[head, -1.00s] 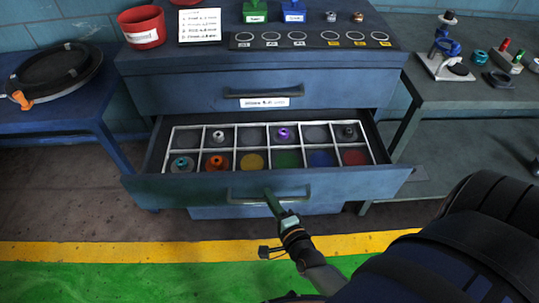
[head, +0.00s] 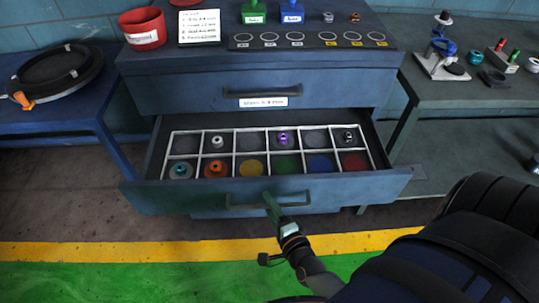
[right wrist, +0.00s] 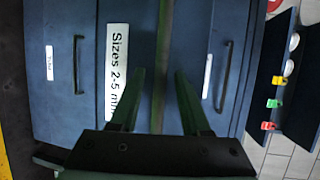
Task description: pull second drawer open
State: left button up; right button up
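The second drawer (head: 155,196) of the blue cabinet stands well open, its divided tray (head: 246,154) showing spools and coloured discs. My right gripper (head: 270,203) is at its front handle (head: 296,198). In the right wrist view, the handle (right wrist: 163,60) runs between the two fingers of the right gripper (right wrist: 160,74), with a gap seeming to show on each side. My left gripper is not in view.
The closed top drawer (head: 200,95) is above, and a lower drawer (right wrist: 60,110) looks closed below. A red bin (head: 142,30) and stands are on the cabinet top. A blue table (head: 50,125) is left, a grey bench (head: 455,95) right. Floor in front is clear.

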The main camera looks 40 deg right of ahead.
jog(key=shift+s, duration=0.1)
jog(key=v, duration=0.7)
jog(key=shift+s, duration=0.2)
dwell(0.4)
